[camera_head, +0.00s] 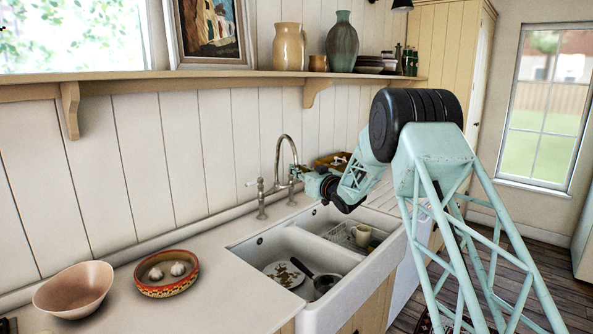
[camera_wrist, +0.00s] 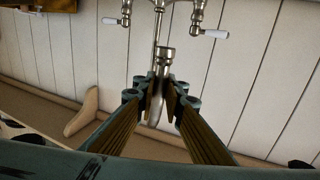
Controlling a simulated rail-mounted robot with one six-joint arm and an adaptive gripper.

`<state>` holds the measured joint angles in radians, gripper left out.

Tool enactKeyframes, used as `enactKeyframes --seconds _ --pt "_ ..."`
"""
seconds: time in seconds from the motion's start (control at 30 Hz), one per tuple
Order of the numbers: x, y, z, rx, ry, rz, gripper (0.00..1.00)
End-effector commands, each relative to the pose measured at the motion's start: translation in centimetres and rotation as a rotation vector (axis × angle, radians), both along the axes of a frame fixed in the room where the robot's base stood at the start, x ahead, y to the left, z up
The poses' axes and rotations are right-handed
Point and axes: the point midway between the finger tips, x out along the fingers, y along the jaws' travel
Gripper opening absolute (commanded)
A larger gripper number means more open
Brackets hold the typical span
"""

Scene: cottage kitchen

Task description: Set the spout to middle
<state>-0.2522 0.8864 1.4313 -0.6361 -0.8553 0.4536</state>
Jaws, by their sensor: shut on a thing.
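The metal faucet has a tall arched spout (camera_head: 287,139) behind the double sink (camera_head: 290,243), with a white-tipped handle on its left. In the wrist view the spout (camera_wrist: 166,57) hangs between the fingers of my gripper (camera_wrist: 160,88), and the picture appears upside down. My gripper (camera_head: 300,173) is shut on the spout near its outlet end. The arm reaches it from the right. In the head view the fingertips are small and partly merge with the faucet, so the spout's exact angle over the basins is hard to tell.
The left basin holds a patterned plate (camera_head: 283,273) and a dark pan (camera_head: 325,283). The right basin holds a rack and a cream mug (camera_head: 362,235). A bowl (camera_head: 75,289) and a garlic dish (camera_head: 166,272) stand on the left counter. A shelf (camera_head: 230,79) runs above.

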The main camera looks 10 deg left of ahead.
Motion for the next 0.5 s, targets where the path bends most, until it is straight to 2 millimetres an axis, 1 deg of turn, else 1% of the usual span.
enactKeyframes --seconds 0.17,0.33,0.5 --pt "1.2 -1.3 0.2 0.001 -0.001 0.002 0.00" --pt "3.2 -3.3 0.2 0.001 -0.002 0.001 0.00" --pt "4.9 -4.6 0.2 0.001 -0.001 0.002 0.00"
